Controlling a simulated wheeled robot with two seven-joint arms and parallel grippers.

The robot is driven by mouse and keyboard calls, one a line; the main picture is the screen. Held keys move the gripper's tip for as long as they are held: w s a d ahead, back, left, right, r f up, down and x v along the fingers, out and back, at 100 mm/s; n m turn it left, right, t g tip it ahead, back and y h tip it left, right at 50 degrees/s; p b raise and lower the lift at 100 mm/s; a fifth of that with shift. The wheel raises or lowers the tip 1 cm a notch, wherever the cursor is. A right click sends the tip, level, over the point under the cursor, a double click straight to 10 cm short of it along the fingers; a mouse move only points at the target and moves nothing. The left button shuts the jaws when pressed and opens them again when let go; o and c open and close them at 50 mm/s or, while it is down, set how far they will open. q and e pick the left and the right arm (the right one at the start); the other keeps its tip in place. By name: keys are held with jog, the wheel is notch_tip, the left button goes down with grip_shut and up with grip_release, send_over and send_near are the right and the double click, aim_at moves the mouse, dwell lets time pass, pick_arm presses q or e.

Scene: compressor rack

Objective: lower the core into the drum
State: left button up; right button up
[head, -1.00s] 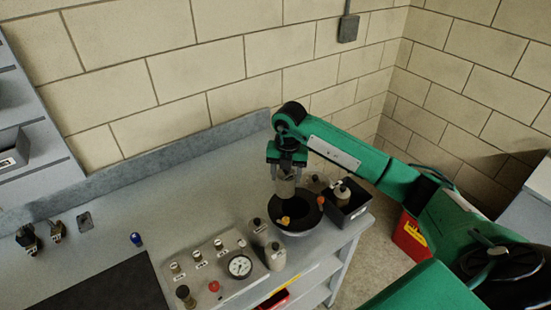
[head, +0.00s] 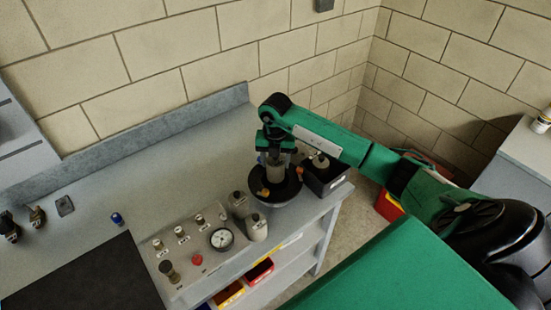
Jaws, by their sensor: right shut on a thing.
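The core (head: 275,172) is a grey cylinder, held upright in my right gripper (head: 275,158). The right gripper is shut on it and points down. The drum (head: 287,191) is a round vessel with a wide black top and a grey body, near the right end of the bench. The core's lower end is over the middle of the drum's top. I cannot tell whether it has entered the opening. My left gripper is not in view.
A dark box (head: 325,180) with a bottle stands close right of the drum. Two grey canisters (head: 257,228) and a panel with a gauge (head: 221,239) stand at its front left. A black mat (head: 90,280) lies further left. The bench behind is clear.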

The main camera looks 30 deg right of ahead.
jog(key=shift+f, duration=0.15)
dwell(0.4)
jog(key=shift+f+b, duration=0.5)
jog(key=shift+f+b, duration=2.2)
jog(key=shift+f, duration=0.8)
jog(key=shift+f, duration=0.1)
jog(key=shift+f+b, duration=1.5)
jog(key=shift+f, duration=0.5)
jog(key=shift+f+b, duration=0.3)
jog(key=shift+f, duration=0.1)
